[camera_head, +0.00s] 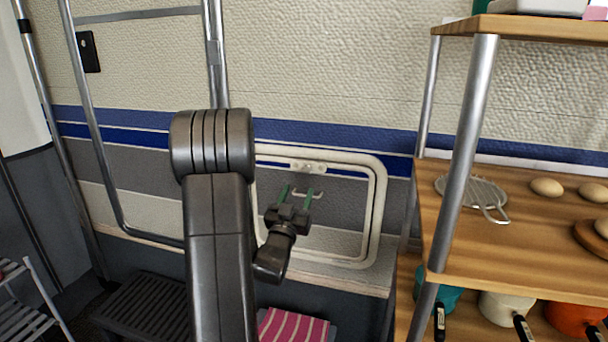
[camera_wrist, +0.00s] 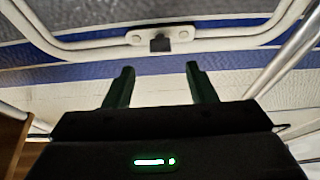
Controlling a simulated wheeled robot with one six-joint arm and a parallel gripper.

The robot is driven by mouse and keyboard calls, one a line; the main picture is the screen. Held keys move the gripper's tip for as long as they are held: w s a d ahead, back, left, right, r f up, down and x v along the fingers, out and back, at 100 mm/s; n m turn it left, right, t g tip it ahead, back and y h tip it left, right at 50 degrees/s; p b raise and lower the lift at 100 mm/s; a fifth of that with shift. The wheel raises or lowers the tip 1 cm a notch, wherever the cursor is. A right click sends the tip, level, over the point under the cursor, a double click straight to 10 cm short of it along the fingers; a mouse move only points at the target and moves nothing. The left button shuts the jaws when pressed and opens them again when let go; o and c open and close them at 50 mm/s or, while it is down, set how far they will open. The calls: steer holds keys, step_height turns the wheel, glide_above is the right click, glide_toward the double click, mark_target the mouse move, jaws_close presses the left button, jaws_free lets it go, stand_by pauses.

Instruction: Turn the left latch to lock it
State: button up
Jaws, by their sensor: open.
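A hatch with a rounded white frame (camera_head: 378,205) is set in the striped wall, behind my gripper. A pale fitting (camera_head: 308,167) with round ends sits at the middle of its top edge. In the wrist view, where the scene looks upside down, this fitting (camera_wrist: 182,35) shows with a dark block at its centre. A thin pale handle (camera_head: 315,197) is on the panel, partly hidden by a finger. My arm hides the hatch's left side, and I cannot tell which part is the left latch. My gripper (camera_head: 298,188) is open, its green fingers (camera_wrist: 160,67) apart and empty, below the fitting.
A wooden shelf unit (camera_head: 470,250) with metal posts stands close on the right, holding a strainer (camera_head: 470,190) and eggs. Metal poles (camera_head: 88,110) stand on the left. A dark slatted stool (camera_head: 145,300) and striped pink cloth (camera_head: 292,325) are below.

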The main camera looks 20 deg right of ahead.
mark_target(308, 167)
steer(key=x, duration=0.8)
steer(key=shift+s, duration=0.1)
steer(key=shift+c, duration=0.4)
steer(key=c, duration=0.9)
